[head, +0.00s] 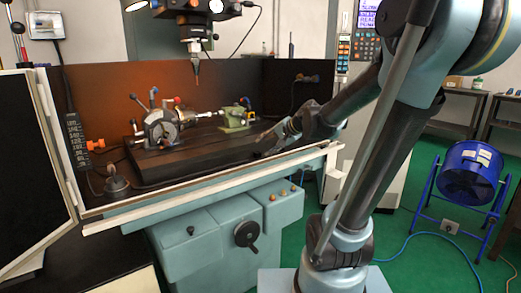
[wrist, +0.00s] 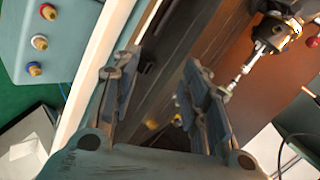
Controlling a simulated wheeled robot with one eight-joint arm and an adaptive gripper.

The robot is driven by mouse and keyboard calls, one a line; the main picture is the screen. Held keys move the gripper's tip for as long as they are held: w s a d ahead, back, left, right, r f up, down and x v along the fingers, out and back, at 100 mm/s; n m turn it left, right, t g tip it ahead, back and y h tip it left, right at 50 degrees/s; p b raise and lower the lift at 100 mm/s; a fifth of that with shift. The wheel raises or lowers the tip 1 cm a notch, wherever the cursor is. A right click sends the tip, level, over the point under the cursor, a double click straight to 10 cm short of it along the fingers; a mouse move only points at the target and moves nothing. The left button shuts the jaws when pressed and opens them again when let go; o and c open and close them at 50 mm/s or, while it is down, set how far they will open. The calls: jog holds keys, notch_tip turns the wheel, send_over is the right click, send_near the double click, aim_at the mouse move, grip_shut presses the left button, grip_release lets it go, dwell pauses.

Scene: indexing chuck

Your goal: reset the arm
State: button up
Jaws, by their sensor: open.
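My gripper (head: 268,138) is low over the right part of the dark machine table in the head view, at the end of my arm reaching in from the right. In the wrist view its two fingers stand apart, and the gripper (wrist: 158,78) is open with nothing held between them. The indexing chuck (head: 160,128) sits on the left part of the table, to the left of my gripper and apart from it. It shows at the upper right of the wrist view (wrist: 275,32), with a shiny rod reaching from it towards the right finger.
A green tailstock (head: 233,119) stands close behind my gripper. A spindle with a probe (head: 196,72) hangs above the table. A pale rail (head: 215,186) runs along the machine's front. A blue drum fan (head: 470,172) stands on the green floor at the right.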

jog(key=s+d+f+n+g+h, duration=0.1)
jog(key=s+d+f+n+h, duration=0.1)
jog(key=s+d+f, duration=0.3)
jog(key=s+d+f+n+g+h, duration=0.2)
jog(key=s+d+f, duration=0.3)
jog(key=s, duration=0.7)
jog(key=s+d+f+n+g+h, duration=0.2)
jog(key=s+d+f, duration=0.3)
jog(key=s, duration=0.3)
jog(key=shift+s+d+h, duration=0.35)
jog(key=shift+d+h, duration=0.25)
jog(key=shift+h, duration=0.2)
jog(key=shift+w+f, duration=0.15)
jog(key=shift+w, duration=0.35)
jog(key=shift+c, duration=0.9)
